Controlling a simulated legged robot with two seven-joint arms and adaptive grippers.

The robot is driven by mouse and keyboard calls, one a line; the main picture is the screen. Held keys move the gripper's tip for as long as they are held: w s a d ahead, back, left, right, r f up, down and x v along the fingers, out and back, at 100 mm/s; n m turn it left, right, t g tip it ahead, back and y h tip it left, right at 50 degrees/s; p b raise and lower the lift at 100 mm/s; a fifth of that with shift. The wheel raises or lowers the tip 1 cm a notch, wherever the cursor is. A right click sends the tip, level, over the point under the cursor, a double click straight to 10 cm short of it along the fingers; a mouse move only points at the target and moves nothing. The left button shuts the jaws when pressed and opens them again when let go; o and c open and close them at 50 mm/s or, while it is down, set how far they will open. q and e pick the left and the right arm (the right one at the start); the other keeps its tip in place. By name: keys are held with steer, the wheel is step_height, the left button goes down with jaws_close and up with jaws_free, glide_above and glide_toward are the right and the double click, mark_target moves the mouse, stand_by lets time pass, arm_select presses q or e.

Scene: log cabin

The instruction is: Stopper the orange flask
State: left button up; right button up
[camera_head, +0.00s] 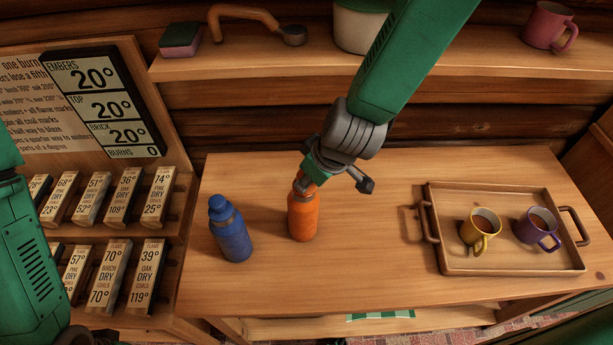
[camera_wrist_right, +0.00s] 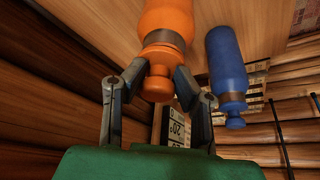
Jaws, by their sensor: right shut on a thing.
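The orange flask (camera_head: 303,218) stands upright on the wooden table, left of the middle. In the right wrist view the flask (camera_wrist_right: 167,15) shows a brown band round its neck. My right gripper (camera_head: 304,182) reaches down over the flask's top. In the wrist view its two fingers (camera_wrist_right: 158,80) are closed on an orange stopper (camera_wrist_right: 156,89). The stopper is in line with the neck and appears to touch it; how deep it sits I cannot tell.
A blue flask (camera_head: 232,232) with a blue stopper stands close left of the orange one. A wooden tray (camera_head: 480,265) with a yellow mug (camera_head: 475,235) and a purple mug (camera_head: 533,229) lies at the right. A shelf (camera_head: 450,62) runs above the table. The table between flask and tray is clear.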

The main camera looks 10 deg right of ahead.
steer(key=shift+d+f, duration=0.1)
steer(key=shift+f, duration=0.15)
steer(key=o, duration=0.5)
steer(key=shift+f, duration=0.1)
steer(key=o, duration=0.5)
steer(key=shift+a, duration=0.3)
steer(key=shift+s+d+r, duration=0.1)
steer(key=shift+r, duration=0.4)
steer(key=v, duration=1.1)
